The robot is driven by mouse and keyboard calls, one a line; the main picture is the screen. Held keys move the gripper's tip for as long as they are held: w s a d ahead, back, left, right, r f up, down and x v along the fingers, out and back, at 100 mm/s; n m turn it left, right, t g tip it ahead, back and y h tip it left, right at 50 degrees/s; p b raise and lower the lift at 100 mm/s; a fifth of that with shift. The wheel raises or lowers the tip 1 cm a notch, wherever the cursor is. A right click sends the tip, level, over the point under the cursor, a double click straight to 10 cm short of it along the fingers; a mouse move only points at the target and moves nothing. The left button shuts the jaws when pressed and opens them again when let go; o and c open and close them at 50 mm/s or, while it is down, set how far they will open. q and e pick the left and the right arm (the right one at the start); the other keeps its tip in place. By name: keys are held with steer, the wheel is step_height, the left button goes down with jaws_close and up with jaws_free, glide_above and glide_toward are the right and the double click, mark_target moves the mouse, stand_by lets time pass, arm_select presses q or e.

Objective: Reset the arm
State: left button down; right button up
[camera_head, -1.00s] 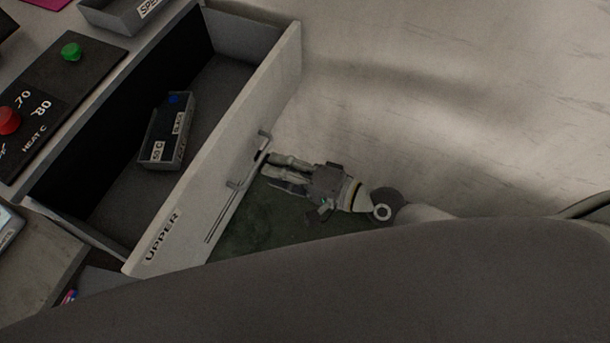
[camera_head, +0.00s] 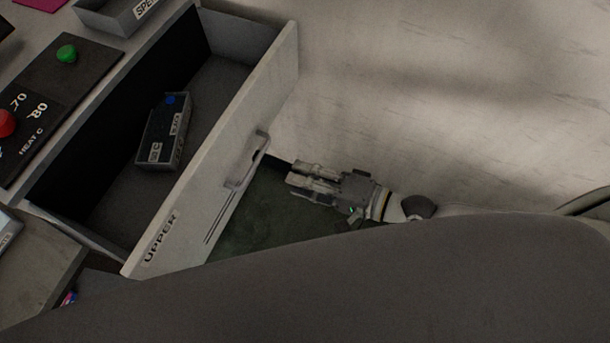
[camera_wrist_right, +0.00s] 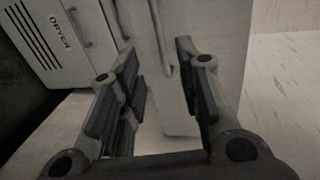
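A drawer front and a handle (camera_wrist_right: 159,40) show beyond the fingers. The open drawer (camera_head: 165,225) is labelled UPPER and holds a small dark box (camera_head: 164,133) with a blue dot. My left gripper is in neither view.
A control panel (camera_head: 50,95) with a green button (camera_head: 66,54) and a red button (camera_head: 5,123) lies left of the drawer. A grey tray (camera_head: 112,14) stands at the top left. In the wrist view, a cabinet labelled DRYER (camera_wrist_right: 62,35) is at the left. Pale floor at the right is clear.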

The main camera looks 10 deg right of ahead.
steer(key=shift+f, duration=0.1)
steer(key=w+d+f+n+h, duration=0.25)
steer(key=d+f, duration=0.35)
steer(key=f, duration=0.5)
steer(key=w+d+f+n+h, duration=0.2)
steer(key=w+d+f+h, duration=0.25)
steer(key=f, duration=0.75)
steer(key=s+d+f+n+g+h, duration=0.1)
steer(key=s+d+f, duration=0.25)
steer(key=f, duration=0.25)
steer(key=s+d+f+n+g+h, duration=0.1)
steer(key=s+d+f+h, duration=0.1)
steer(key=s+d+f, duration=0.3)
steer(key=s+a+f+n+g, duration=0.1)
steer(key=s+f, duration=0.3)
steer(key=s, duration=0.4)
steer(key=s+f+n+g+h, duration=0.1)
steer(key=s+f+g, duration=0.2)
steer(key=s+f, duration=0.2)
steer(key=s+a+f+n+g+h, duration=0.1)
steer(key=s+f, duration=0.3)
steer(key=s, duration=0.7)
steer(key=shift+s+a+f+n+g, duration=0.15)
steer(key=shift+a+f+n+g, duration=0.25)
steer(key=shift+g, duration=0.4)
